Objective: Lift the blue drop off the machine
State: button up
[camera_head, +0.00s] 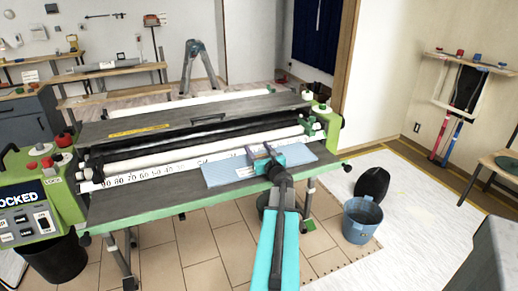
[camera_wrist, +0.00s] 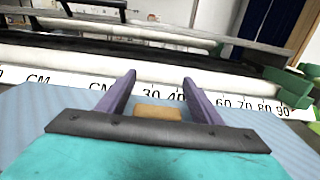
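The blue drop (camera_head: 220,174) is a pale blue striped flat piece lying across the front of the green wallpaper paster (camera_head: 150,207), over part of its white ruler. A small white label shows on it. In the wrist view the blue drop (camera_wrist: 40,112) spreads beneath and to both sides of my gripper. My gripper (camera_head: 262,150), with two purple fingers, is over the middle of the drop. The fingers (camera_wrist: 157,92) stand apart, with a small tan block (camera_wrist: 158,112) showing between them. I cannot tell whether they touch the drop.
Rollers (camera_head: 190,160) and a grey cover (camera_head: 190,121) lie behind the drop. A control box marked LOCKED (camera_head: 40,205) is at left.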

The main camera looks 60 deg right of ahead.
jog(key=shift+o, duration=0.6)
jog(key=shift+b+v, duration=0.65)
jog(key=shift+v, duration=4.75)
jog(key=shift+s+a+r+p, duration=0.2)
jog(key=shift+s+p, duration=0.15)
jog(key=shift+p, duration=0.3)
jog(key=p+v, duration=0.2)
jog(key=p, duration=0.2)
jog(key=shift+f, duration=0.1)
jog(key=shift+s+f, duration=0.1)
